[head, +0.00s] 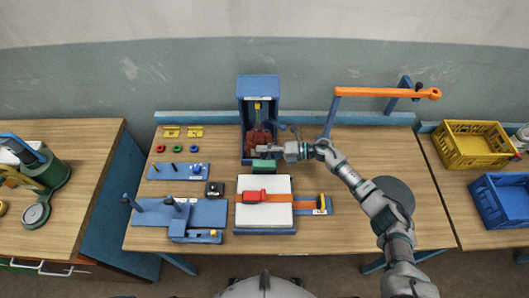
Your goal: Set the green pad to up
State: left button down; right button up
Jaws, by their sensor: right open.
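A green pad (262,169) shows at the foot of the blue upright housing (258,84), just behind the white block. It is small in the view, and I cannot tell which way it is set. My right gripper (261,150) reaches in from the right to the front of the housing, just above and behind the green pad. Its jaws are open, and I cannot tell whether it touches anything. The gripper hides part of the housing's lower opening. My left gripper is not in view.
A red, partly see-through thing (259,134) sits inside the housing. The white block (279,187) with an orange strap and red buckle (256,196) lies in front. An orange bar (380,92) spans the back right. Blue fixtures (208,213) stand at left; the table's right is fairly clear.

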jog(key=w+v, duration=0.1)
jog(key=v, duration=1.1)
jog(key=shift+s+f, duration=0.15)
jog(key=shift+s, duration=0.15)
